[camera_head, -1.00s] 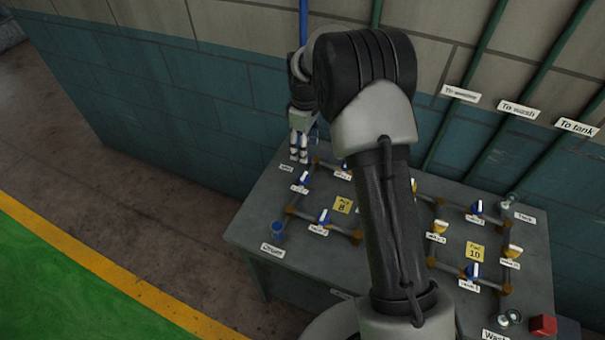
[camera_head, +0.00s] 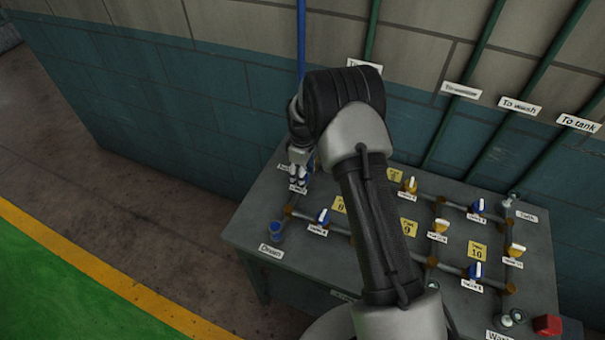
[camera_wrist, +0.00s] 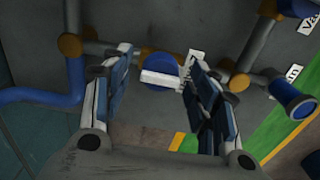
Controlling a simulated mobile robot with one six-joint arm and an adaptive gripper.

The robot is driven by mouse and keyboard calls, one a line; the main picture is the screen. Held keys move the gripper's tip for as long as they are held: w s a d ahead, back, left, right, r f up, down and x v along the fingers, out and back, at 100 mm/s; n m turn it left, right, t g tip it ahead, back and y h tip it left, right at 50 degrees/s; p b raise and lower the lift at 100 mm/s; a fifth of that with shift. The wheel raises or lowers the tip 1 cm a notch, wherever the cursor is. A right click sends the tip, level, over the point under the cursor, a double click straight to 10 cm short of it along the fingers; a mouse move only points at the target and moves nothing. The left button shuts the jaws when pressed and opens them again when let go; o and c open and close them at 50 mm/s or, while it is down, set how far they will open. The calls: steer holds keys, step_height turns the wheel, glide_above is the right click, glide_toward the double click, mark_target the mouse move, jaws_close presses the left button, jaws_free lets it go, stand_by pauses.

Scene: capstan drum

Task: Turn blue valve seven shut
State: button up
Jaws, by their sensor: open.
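My gripper (camera_head: 299,180) is low over the far-left corner of the pipework table in the head view. In the wrist view my gripper (camera_wrist: 158,62) is open, with one finger on each side of a blue round valve (camera_wrist: 167,67) with a white bar handle (camera_wrist: 161,79). The handle lies crosswise between the fingers; I cannot tell whether they touch it. The right finger partly covers the valve's label (camera_wrist: 193,68), so its number is not readable. Another blue valve (camera_head: 323,216) stands nearer the front left of the table.
A blue cup-like fitting (camera_head: 276,230) stands by the Drum label (camera_head: 271,251). More blue valves (camera_head: 475,270) and yellow valves (camera_head: 440,227) are at the right. A blue pipe (camera_head: 301,40) runs up the wall behind my gripper. A red block (camera_head: 547,325) sits at the front right.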

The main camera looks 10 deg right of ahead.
steer(key=c, duration=1.1)
steer(key=shift+m, duration=0.3)
steer(key=m+b, duration=0.1)
steer(key=m, duration=0.3)
steer(key=m+b, duration=0.1)
steer(key=m, duration=0.8)
steer(key=shift+m, duration=2.1)
